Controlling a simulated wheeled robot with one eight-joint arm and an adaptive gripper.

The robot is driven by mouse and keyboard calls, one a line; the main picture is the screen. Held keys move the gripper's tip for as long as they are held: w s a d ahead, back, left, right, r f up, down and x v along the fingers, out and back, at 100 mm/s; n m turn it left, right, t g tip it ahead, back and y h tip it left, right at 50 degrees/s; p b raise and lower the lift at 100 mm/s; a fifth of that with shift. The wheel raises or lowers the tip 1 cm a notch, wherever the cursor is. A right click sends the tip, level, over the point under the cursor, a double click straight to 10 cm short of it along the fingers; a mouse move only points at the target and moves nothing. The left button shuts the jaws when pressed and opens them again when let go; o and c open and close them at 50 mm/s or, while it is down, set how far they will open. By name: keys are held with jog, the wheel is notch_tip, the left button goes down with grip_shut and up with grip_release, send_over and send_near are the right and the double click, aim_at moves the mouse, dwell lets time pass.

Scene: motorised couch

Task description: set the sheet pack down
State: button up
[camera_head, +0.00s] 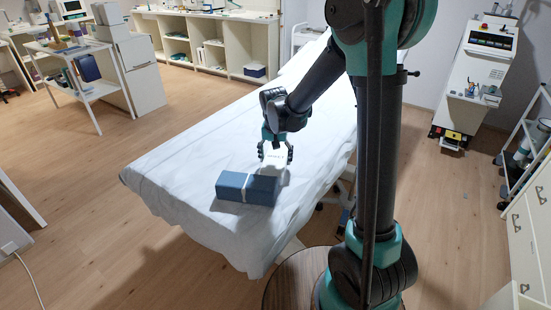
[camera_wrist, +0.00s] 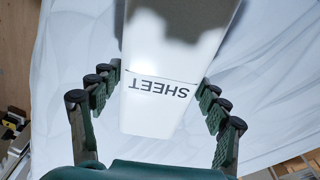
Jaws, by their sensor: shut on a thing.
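The white sheet pack (camera_wrist: 155,105), printed "SHEET", is between the fingers of my gripper (camera_wrist: 155,115) in the wrist view. In the head view my gripper (camera_head: 275,155) points down over the couch (camera_head: 190,150), shut on the sheet pack (camera_head: 275,158). The fingers hide the pack's sides, and I cannot tell whether its underside touches the couch. The couch is covered by a rumpled white sheet.
A blue box with a pale band (camera_head: 246,188) lies on the couch just in front of and left of my gripper. The couch surface to the left is clear. A white machine (camera_head: 478,80) and a trolley (camera_head: 525,145) stand at the right.

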aim_at(275, 159)
jog(key=shift+f, duration=0.15)
jog(key=o, duration=1.3)
notch_tip(275, 159, up, 12)
jog(key=s, duration=0.1)
jog(key=s+d+f+t, duration=0.1)
jog(key=s+d+f, duration=0.3)
jog(key=s+d, duration=0.2)
jog(key=s+d+f+n+t, duration=0.1)
jog(key=s+d+f, duration=0.3)
jog(key=s+d, duration=0.2)
jog(key=s+d+f+n, duration=0.1)
jog(key=s+d+f, duration=0.2)
jog(key=s+d, duration=0.3)
jog(key=shift+s+d+f+t, duration=0.1)
jog(key=shift+s+f+t, duration=0.1)
jog(key=shift+s, duration=0.3)
jog(key=shift+s+d+f+t, duration=0.1)
jog(key=shift+s+f+t, duration=0.1)
jog(key=shift+s, duration=0.25)
